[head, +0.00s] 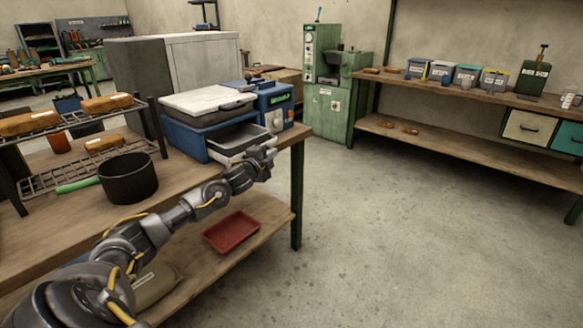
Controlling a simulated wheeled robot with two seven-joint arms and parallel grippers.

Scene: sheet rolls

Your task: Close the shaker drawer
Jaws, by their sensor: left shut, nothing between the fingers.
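The shaker (188,142) is a blue box with a grey-and-white lidded top, standing at the right end of the wooden workbench. Its light grey drawer (238,139) sticks out at the front, towards the right. My left gripper (270,155) is shut with nothing in it. I cannot tell whether the fingers touch the drawer. The gripper and wrist hide part of the drawer's lower front. My right gripper is not in view.
A blue device (274,106) stands behind the drawer. A black pot (128,178) and a wire rack (40,133) with brown blocks are on the workbench (60,225) at left. A red tray (231,232) lies on the lower shelf. The floor (400,230) to the right is clear.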

